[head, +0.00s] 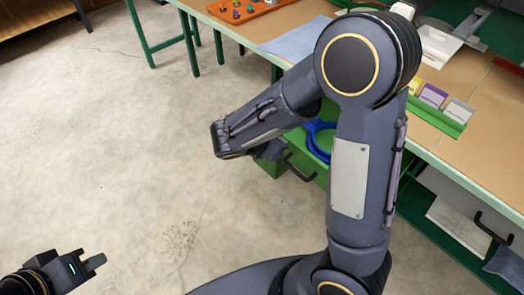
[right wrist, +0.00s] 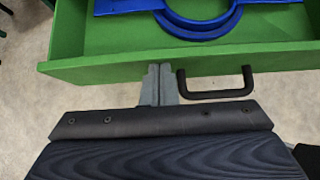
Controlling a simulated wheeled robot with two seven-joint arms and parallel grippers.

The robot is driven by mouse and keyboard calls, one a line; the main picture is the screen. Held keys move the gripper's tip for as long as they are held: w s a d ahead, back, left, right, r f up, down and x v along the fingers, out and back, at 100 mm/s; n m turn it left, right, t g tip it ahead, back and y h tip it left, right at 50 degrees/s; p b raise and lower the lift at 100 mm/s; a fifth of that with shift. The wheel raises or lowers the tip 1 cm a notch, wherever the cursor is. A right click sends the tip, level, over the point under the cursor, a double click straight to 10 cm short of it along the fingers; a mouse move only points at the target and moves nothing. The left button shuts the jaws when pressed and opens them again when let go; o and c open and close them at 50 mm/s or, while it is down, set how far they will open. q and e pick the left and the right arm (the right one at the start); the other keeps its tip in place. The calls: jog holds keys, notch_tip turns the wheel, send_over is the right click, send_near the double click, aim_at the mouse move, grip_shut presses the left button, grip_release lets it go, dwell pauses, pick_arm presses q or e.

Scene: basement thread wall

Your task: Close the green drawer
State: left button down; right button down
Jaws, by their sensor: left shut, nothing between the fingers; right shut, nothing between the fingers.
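The green drawer (head: 318,184) stands pulled out below the workbench, partly hidden behind my right arm. In the right wrist view its front panel (right wrist: 120,67) runs across the top, with a black bar handle (right wrist: 217,84) on it. A blue ring-shaped thing (right wrist: 205,24) lies inside the drawer. My right gripper (right wrist: 153,70) is shut and empty, its tips at the front panel just left of the handle; I cannot tell whether they touch. My left gripper (head: 98,262) is shut and empty, low over the floor at the lower left, far from the drawer.
The workbench top (head: 495,135) above holds a green tray (head: 437,117) with small boxes, a blue-grey cloth (head: 292,42) and an orange board (head: 262,7). Another black handle (head: 493,229) is at the far right, near a white item (head: 460,225). The concrete floor at left is clear.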

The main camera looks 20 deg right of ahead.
jog(key=w+d, duration=0.2)
jog(key=d, duration=0.3)
jog(key=w+d+p, duration=0.1)
jog(key=w+d, duration=0.1)
jog(key=d, duration=0.4)
jog(key=w+d, duration=0.2)
jog(key=d, duration=0.4)
jog(key=shift+w+d, duration=0.2)
jog(key=shift+a, duration=0.15)
